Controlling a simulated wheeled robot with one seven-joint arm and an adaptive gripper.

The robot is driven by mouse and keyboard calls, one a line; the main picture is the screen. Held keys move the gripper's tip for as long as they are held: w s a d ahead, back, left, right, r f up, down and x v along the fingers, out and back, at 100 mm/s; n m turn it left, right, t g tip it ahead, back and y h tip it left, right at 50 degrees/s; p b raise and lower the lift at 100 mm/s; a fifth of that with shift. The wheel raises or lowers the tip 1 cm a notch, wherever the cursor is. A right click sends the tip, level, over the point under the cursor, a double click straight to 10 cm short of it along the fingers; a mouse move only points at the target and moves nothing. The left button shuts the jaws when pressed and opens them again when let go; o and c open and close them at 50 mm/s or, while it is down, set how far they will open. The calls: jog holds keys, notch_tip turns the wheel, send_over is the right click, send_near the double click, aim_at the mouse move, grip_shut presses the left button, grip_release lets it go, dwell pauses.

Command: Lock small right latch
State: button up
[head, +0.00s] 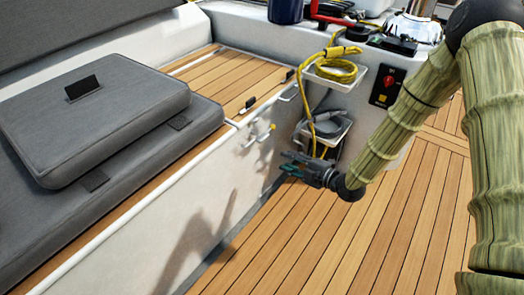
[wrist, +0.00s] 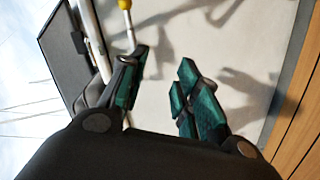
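The bench locker's white front carries small metal fittings in the head view. One is a handle-like fitting with yellow ends (head: 258,136). Another is a small metal latch (head: 288,97) further right, under the wooden lid's edge. I cannot tell whether it is locked. My gripper (head: 287,167) is low in front of the locker, below and right of the yellow-ended fitting, apart from both. In the wrist view, my gripper (wrist: 163,85) has its green-padded fingers spread with nothing between them. A yellow-tipped rod (wrist: 127,22) shows beyond the left finger.
The wooden locker lid (head: 233,82) has dark fittings at its front edge. Grey cushions (head: 100,115) lie to the left. Trays holding a yellow cable (head: 335,70) and a grey cable (head: 325,126) stick out right of the locker. The plank floor (head: 310,235) in front is clear.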

aim_at(265, 139)
jog(key=w+a+n+y+b, duration=0.1)
jog(key=w+a+n+b, duration=0.1)
jog(key=w+a+b, duration=0.1)
jog(key=w+a+r+n+y+b, duration=0.1)
jog(key=w+a+n+b, duration=0.1)
jog(key=w+a+b, duration=0.1)
jog(key=w+a+n+y+b, duration=0.1)
jog(key=w+a+n+b, duration=0.1)
jog(key=w+a+b, duration=0.1)
jog(key=shift+w+a+r, duration=0.25)
jog(key=shift+w+r, duration=0.15)
jog(key=shift+w, duration=0.15)
jog(key=shift+c, duration=0.4)
grip_shut()
